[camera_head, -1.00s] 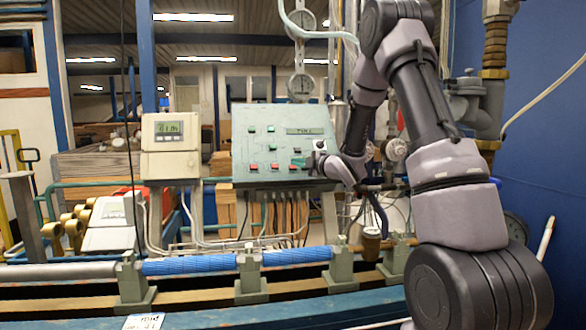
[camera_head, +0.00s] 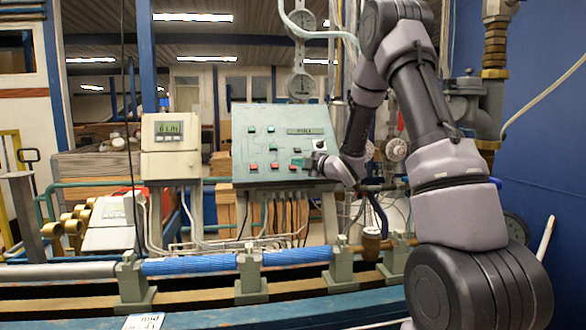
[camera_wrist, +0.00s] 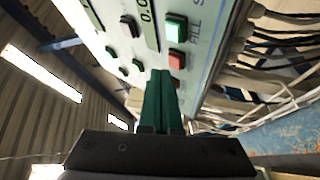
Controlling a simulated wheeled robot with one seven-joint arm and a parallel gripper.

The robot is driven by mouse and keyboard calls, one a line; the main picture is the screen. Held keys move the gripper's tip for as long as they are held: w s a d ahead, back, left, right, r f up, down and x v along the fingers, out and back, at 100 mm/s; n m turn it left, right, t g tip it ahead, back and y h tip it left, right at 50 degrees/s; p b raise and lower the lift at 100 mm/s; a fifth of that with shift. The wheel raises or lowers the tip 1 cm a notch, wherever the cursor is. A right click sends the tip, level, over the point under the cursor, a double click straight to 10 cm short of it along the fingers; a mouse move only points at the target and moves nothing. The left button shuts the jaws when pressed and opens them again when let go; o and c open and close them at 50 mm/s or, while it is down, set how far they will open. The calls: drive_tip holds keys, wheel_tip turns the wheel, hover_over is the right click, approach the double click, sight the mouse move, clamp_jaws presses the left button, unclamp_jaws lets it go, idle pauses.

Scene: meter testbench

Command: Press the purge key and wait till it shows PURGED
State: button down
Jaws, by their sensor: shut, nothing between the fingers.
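The sloped grey-green control panel (camera_head: 240,150) stands in the middle of the head view, with green and red keys and a small display (camera_head: 303,131) whose text is too small to read surely. In the wrist view, a green key (camera_wrist: 176,29) has the label FILL beside it, and a red key (camera_wrist: 177,60) sits near it. No PURGE label is readable, so I cannot tell which key is purge. My gripper (camera_head: 297,161) is shut and empty, at the panel's lower right. Its green fingers (camera_wrist: 160,75) point at the panel face; whether they touch a key is unclear.
A beige meter box (camera_head: 170,162) with its own display stands left of the panel. Cables (camera_head: 275,215) hang under the panel. A blue pipe (camera_head: 190,266) in clamps runs along the front. Pipework and a blue wall (camera_head: 545,150) are at right.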

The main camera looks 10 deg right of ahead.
drive_tip(key=shift+w+f, duration=0.25)
drive_tip(key=shift+w+f, duration=0.25)
drive_tip(key=shift+w, duration=0.05)
idle(0.7)
drive_tip(key=shift+s+r, duration=0.55)
drive_tip(key=shift+s, duration=0.05)
idle(0.3)
drive_tip(key=shift+s+r, duration=1.65)
drive_tip(key=shift+s, duration=0.25)
drive_tip(key=shift+r, duration=0.1)
drive_tip(key=shift+s+r, duration=0.4)
drive_tip(key=shift+s, duration=0.1)
